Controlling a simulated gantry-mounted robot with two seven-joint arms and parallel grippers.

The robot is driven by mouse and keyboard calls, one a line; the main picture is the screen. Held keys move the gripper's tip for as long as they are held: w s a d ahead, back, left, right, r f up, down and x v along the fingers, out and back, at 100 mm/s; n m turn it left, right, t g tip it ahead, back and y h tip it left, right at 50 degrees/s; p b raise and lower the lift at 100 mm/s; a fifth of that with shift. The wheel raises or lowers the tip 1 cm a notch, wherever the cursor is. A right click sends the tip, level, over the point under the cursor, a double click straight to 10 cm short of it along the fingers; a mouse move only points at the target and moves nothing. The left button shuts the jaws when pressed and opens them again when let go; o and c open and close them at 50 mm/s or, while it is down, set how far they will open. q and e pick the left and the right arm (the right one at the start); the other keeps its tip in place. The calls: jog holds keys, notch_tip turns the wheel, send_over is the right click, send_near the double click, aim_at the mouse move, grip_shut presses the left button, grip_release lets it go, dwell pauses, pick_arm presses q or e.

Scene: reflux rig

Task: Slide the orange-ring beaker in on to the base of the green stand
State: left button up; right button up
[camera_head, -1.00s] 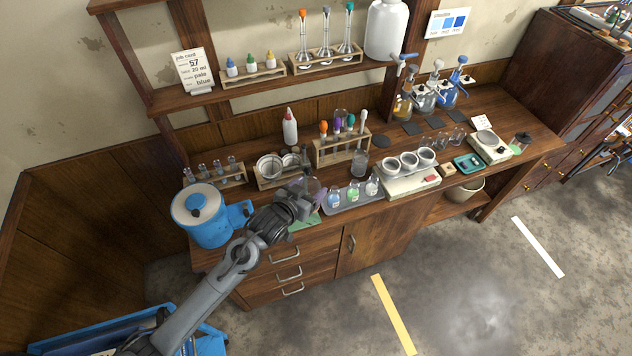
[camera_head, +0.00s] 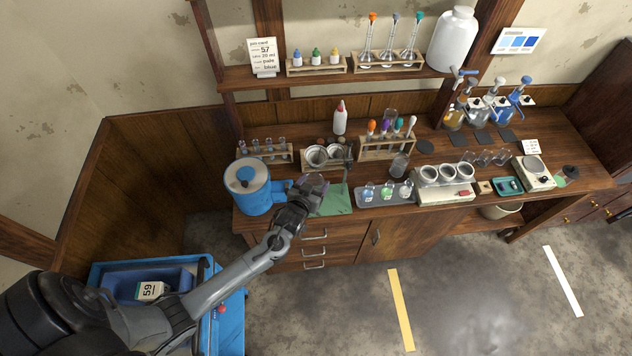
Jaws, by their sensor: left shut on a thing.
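My left gripper (camera_head: 314,188) is at the bench's front edge, shut on a clear glass vessel (camera_head: 316,180), apparently the beaker. The vessel is mostly hidden by the gripper, and I cannot make out an orange ring. The green stand's flat base (camera_head: 338,202) lies just right of the gripper, with its thin dark rod (camera_head: 348,166) rising at the back. The held vessel is near the base's left side; I cannot tell whether it touches the base or the bench. My right gripper is not in view.
A blue drum (camera_head: 247,188) with a side spout stands left of the gripper. Behind are a wooden rack with metal bowls (camera_head: 325,158) and a white bottle (camera_head: 339,118). A grey tray of small flasks (camera_head: 370,203) lies right of the green base, limiting room there.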

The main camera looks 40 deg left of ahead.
pick_arm(q)
notch_tip(320, 180, down, 17)
jog(key=b, duration=1.5)
jog(key=w+a+b, duration=0.3)
jog(key=w+b, duration=0.1)
jog(key=w, duration=0.1)
jog(key=w+a+b, duration=0.2)
jog(key=w, duration=0.1)
jog(key=shift+w+a+r+b, duration=0.2)
jog(key=shift+a+r+b, duration=0.1)
jog(key=shift+a+b, duration=0.1)
jog(key=shift+d+f, duration=0.1)
jog(key=shift+f, duration=0.25)
jog(key=shift+f, duration=0.2)
jog(key=o, duration=1.2)
jog(key=shift+c, duration=0.2)
